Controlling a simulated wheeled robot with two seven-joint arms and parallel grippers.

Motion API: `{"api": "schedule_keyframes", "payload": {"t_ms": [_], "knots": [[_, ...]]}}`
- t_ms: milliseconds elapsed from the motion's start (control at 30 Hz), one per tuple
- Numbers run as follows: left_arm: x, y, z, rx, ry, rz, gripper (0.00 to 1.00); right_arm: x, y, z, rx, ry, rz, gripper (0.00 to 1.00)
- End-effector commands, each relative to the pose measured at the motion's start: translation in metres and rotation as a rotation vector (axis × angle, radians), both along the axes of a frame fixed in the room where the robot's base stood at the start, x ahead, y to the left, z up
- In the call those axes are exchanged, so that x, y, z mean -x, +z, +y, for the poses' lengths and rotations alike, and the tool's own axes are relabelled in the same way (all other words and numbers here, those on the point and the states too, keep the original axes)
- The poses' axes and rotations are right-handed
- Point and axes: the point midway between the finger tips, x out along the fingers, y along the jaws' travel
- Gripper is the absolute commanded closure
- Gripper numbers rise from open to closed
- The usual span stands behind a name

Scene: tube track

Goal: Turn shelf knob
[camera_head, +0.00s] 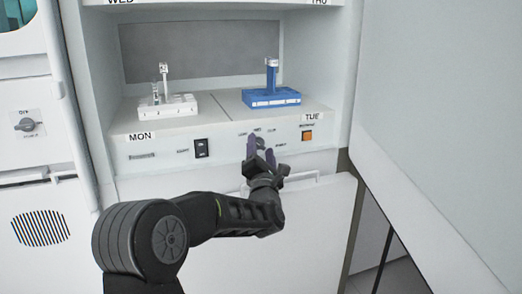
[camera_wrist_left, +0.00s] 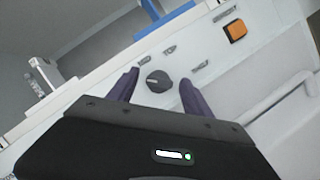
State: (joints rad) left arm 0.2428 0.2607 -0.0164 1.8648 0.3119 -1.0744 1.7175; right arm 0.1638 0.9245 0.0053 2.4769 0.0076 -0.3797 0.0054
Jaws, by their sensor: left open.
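The shelf knob (camera_wrist_left: 158,81) is a small dark round knob on the white front panel below the shelf. In the left wrist view it lies between the two purple fingers of my left gripper (camera_wrist_left: 160,88), which is open, with a gap on each side. In the head view my left gripper (camera_head: 259,146) is raised in front of the panel and hides most of the knob. I cannot tell how far the fingertips are from the panel. My right gripper is in neither view.
A white rack (camera_head: 168,107) with a tube stands on the MON side and a blue rack (camera_head: 272,97) on the TUE side. An orange button (camera_head: 307,135) and a black switch (camera_head: 201,148) flank the knob. A handle (camera_head: 318,180) runs below. Another knob (camera_head: 26,125) is at far left.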

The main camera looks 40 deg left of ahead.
Motion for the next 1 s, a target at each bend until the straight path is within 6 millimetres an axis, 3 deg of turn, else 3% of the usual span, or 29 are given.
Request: {"api": "schedule_keyframes", "payload": {"t_ms": [233, 900, 1000], "knots": [[-0.0003, 0.0003, 0.0004, 0.0, 0.0, 0.0, 0.43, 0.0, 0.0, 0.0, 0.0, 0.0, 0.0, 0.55], [-0.0001, 0.0, 0.0, 0.0, -0.001, 0.001, 0.97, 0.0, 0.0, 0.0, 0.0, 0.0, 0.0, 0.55], [-0.0001, 0.0, 0.0, 0.0, -0.001, 0.001, 1.0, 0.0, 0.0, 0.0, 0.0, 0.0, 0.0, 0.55]]}}
